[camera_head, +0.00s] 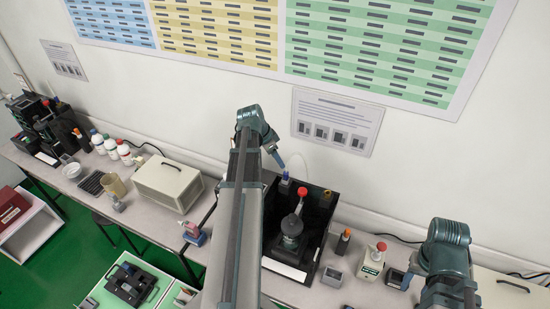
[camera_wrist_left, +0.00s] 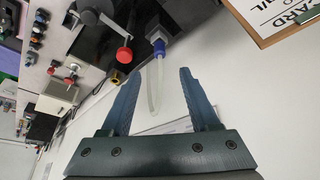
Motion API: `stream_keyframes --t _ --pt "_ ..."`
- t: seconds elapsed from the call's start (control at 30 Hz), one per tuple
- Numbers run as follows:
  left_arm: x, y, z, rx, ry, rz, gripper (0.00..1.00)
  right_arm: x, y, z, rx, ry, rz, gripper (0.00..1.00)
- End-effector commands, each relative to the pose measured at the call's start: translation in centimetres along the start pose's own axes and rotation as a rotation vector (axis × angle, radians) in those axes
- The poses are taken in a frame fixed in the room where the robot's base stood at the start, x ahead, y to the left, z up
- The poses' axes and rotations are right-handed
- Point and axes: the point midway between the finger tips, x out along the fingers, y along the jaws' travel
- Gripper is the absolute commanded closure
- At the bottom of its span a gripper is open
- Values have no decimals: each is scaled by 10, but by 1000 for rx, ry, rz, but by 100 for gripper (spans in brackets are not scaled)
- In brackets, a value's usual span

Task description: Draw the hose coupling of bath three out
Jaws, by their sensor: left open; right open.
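The hose coupling (camera_head: 285,180), with a blue collar, stands at the back left of a black open box (camera_head: 328,202). In the left wrist view the blue coupling (camera_wrist_left: 158,46) sits beyond my fingertips, with a clear looped hose (camera_wrist_left: 155,90) running from it between the fingers. My left gripper (camera_head: 281,163) is open, close above the coupling; its two spread fingers show in the left wrist view (camera_wrist_left: 155,85) and hold nothing. My right gripper (camera_head: 413,268) is low at the right, its jaws small and hard to make out. I cannot read a bath number.
Inside the box stands a dark device with a red knob (camera_head: 302,192), beside the coupling. The wall is close behind.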

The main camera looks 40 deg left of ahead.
Motion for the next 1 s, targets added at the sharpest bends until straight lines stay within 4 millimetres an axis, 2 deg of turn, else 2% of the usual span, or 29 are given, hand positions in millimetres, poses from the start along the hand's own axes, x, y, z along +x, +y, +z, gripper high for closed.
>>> stream_keyframes --t 0.03,0.6,0.8,1.0 --pt "14 0 2 1 0 0 38 13 -1 -1 -2 0 0 50" --pt "98 0 2 1 0 0 38 90 -8 -6 -2 4 1 50" --pt "111 0 0 1 0 0 38 102 -9 -7 -5 4 2 50" --pt "111 0 0 0 0 0 38 102 -9 -7 -5 4 2 50"
